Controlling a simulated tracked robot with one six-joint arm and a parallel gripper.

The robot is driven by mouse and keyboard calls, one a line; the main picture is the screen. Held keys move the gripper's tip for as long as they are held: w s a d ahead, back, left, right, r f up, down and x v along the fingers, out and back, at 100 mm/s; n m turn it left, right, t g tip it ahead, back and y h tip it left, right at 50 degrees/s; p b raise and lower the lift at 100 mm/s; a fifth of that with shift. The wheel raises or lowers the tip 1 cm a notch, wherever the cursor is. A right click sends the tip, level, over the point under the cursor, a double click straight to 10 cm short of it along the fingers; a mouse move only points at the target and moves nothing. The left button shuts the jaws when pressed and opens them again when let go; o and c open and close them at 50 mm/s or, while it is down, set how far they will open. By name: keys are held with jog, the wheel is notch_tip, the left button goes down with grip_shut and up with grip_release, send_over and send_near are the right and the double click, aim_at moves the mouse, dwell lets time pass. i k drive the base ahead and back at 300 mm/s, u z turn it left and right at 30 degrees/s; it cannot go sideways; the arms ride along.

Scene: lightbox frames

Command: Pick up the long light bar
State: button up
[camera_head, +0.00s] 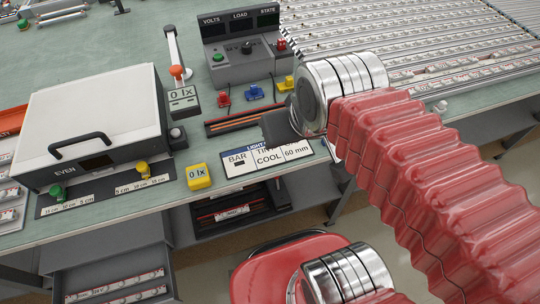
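Several pale, long bars lie side by side in rows on the bench at upper right (410,62); I cannot tell which one is the long light bar. Shorter labelled bars lie in the open drawer (115,288) at lower left. A dark rack with bars (238,208) sits under the bench edge. A dark tray with orange-red strips (235,123) lies on the bench in the middle. My red-sleeved arm comes in from the right. A dark grey part at its chrome cuff, probably my gripper (279,127), hangs over the label card. Its fingertips are not clear, and nothing is seen held.
A white lidded box (90,115) with a black handle stands at left. A grey meter box (245,50) stands at the back. A red stool seat (275,262) is below.

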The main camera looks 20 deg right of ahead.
aim_at(100, 290)
jog(key=u, duration=0.5)
jog(key=k, duration=0.7)
jog(key=u, duration=1.05)
jog(key=k, duration=0.7)
jog(key=u, duration=0.8)
jog(key=i, duration=1.95)
jog(key=z, duration=0.5)
